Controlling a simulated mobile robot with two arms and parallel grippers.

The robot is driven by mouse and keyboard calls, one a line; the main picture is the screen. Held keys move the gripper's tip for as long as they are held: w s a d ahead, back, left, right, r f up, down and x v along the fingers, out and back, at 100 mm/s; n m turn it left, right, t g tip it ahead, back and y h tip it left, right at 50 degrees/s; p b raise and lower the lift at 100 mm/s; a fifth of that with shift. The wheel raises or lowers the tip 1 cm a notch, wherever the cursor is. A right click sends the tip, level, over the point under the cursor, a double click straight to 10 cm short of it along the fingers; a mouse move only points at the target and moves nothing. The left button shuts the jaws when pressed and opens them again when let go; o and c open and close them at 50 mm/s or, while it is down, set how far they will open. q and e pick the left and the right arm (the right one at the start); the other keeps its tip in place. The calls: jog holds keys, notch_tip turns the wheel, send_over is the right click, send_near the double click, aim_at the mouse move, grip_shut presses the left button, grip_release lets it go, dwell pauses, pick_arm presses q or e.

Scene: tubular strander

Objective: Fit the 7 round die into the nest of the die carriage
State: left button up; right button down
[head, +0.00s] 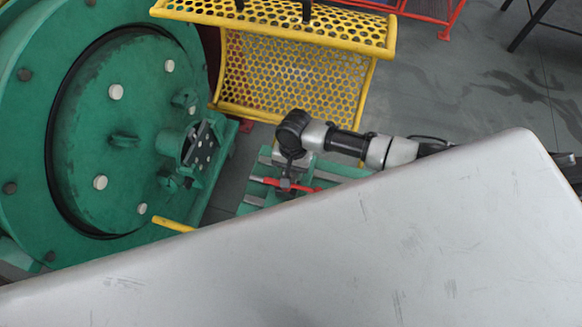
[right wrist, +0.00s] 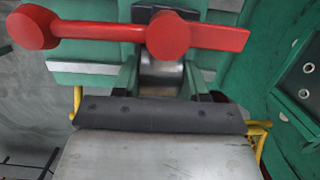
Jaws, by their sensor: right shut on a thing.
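My right gripper (head: 287,183) reaches down from the right arm in the head view. It appears shut on a red lever (head: 308,188), though its fingertips are small and dark there. In the right wrist view the red lever (right wrist: 100,31) lies across the top, with a round knob at its left end and a round hub near the middle. Below the hub is a metal rounded part (right wrist: 160,74) between green brackets. The green frame (head: 258,190) under the lever may be the die carriage; its nest cannot be made out. I cannot identify the 7 round die. My left gripper is out of view.
A large green machine disc (head: 125,122) stands at the left, with a dark plate with holes (head: 205,141) on its bracket. A yellow perforated guard (head: 290,85) stands behind the arm. A broad light grey surface (head: 330,260) hides much of the foreground.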

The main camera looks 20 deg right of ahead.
jog(key=shift+f+b, duration=0.3)
jog(key=shift+f, duration=0.3)
jog(key=c, duration=0.5)
grip_release()
jog(key=shift+f, duration=0.1)
jog(key=r, duration=0.3)
jog(key=w+r, duration=0.1)
jog(key=r, duration=0.3)
jog(key=d+r, duration=0.1)
jog(key=r, duration=0.2)
jog(key=shift+w+d+r, duration=0.1)
jog(key=shift+w+r, duration=0.25)
jog(key=shift+r, duration=0.05)
jog(key=shift+s+f, duration=0.1)
